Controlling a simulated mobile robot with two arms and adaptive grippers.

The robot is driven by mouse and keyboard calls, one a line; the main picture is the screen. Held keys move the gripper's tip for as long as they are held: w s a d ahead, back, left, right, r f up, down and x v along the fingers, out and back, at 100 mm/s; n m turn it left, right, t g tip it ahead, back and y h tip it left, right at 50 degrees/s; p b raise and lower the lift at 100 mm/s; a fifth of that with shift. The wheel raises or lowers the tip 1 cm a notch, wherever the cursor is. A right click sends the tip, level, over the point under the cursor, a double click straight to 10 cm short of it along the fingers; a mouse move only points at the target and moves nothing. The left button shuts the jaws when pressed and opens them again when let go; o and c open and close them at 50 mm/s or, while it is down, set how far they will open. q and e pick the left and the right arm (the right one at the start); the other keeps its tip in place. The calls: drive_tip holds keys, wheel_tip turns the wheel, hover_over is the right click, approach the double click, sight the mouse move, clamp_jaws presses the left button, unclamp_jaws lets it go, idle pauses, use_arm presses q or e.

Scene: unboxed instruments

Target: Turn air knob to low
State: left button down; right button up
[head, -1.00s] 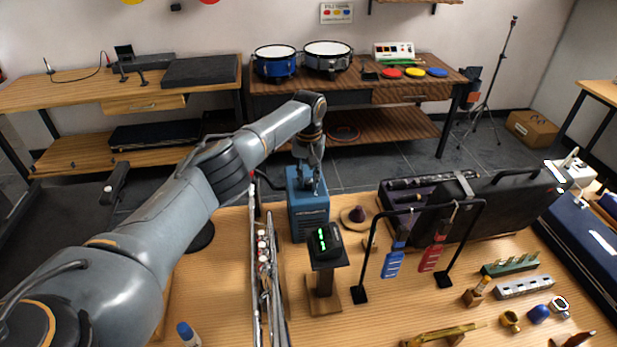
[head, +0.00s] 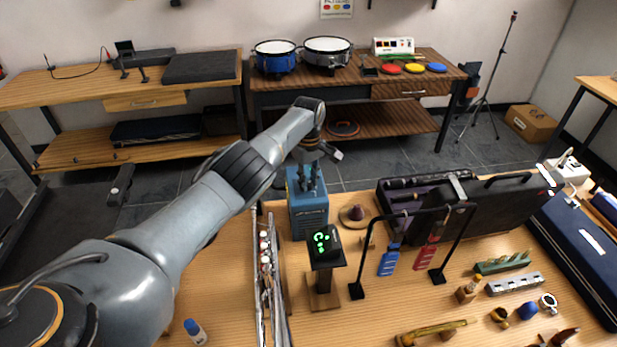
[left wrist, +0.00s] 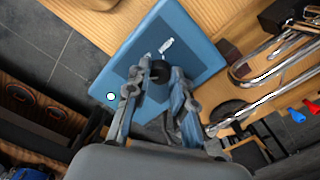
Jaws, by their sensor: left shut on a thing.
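The blue box-shaped unit (head: 309,220) stands upright on the wooden table near its back edge. In the left wrist view its blue top (left wrist: 192,45) bears a black knob (left wrist: 160,71) and a small white mark beside it. My left gripper (head: 311,186) reaches down onto the top of the unit. In the left wrist view its two fingers (left wrist: 158,86) are shut on the black knob from both sides. The fingers partly cover the knob, and no setting label is readable. My right gripper is in neither view.
A black stand with a green display (head: 322,242) is in front of the unit. A black rack with blue and red tags (head: 390,260) and an open black case (head: 480,205) are to the right.

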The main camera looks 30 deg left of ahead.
sight(308, 183)
use_arm(q)
drive_tip(key=shift+w+r+n, duration=0.1)
drive_tip(key=shift+n, duration=0.9)
drive_tip(key=c, duration=1.1)
unclamp_jaws()
drive_tip(key=shift+c, duration=0.2)
wheel_tip(308, 183, up, 12)
